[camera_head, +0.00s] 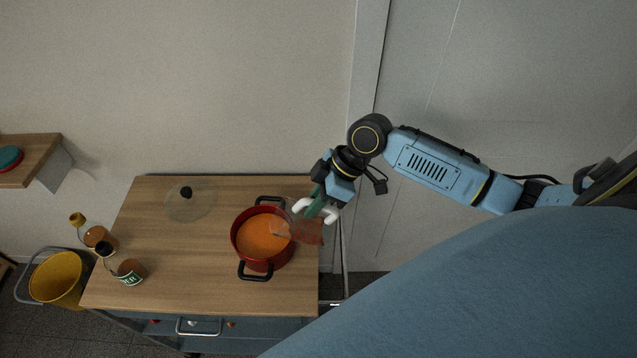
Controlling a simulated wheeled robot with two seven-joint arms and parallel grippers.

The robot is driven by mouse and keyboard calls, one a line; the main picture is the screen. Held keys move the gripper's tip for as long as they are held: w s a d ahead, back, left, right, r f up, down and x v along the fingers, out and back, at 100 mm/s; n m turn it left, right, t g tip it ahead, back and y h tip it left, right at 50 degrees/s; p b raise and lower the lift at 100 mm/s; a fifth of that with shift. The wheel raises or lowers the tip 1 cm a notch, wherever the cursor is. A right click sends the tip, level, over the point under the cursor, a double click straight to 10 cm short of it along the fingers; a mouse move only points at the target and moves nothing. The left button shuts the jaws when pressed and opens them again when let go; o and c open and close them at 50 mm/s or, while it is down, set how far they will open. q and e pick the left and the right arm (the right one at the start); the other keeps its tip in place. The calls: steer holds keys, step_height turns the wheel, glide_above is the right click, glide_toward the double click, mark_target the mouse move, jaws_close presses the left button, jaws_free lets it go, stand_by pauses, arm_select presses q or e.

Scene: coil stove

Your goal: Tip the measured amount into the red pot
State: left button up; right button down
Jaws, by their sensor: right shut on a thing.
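The red pot (237,246) stands on the right part of the wooden top, with black handles at front and back. It holds an orange liquid. My right gripper (315,209) is shut on the green handle of a clear measuring cup (308,233) with a reddish tint. The cup overlaps the pot's right rim in view and looks tilted toward the pot. I cannot tell whether it touches the rim or how much it holds. My left gripper is not in view.
A glass lid (190,203) with a black knob lies at the back left of the wooden top (175,245). Two bottles stand at the left edge, one with a green label (131,272). A yellow bucket (57,281) is on the floor at left. The top's middle is clear.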

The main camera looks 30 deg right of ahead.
steer(key=shift+w+a+r+g+h+p, duration=0.2)
steer(key=shift+w+a+r+h+p, duration=0.1)
steer(key=shift+r+p, duration=0.15)
steer(key=shift+w+a+r+g+h+p, duration=0.2)
steer(key=shift+a+r+h+p, duration=0.1)
steer(key=shift+r+p, duration=0.15)
steer(key=shift+w+a+r+g+h, duration=0.4)
steer(key=shift+a+g+h, duration=0.1)
steer(key=shift+a+h, duration=0.2)
steer(key=shift+w+a+r+h, duration=0.4)
steer(key=shift+r, duration=0.1)
steer(key=shift+w+a+r+g+h, duration=0.3)
steer(key=shift+w+a+g+h, duration=0.2)
steer(key=shift+a+g+h, duration=0.15)
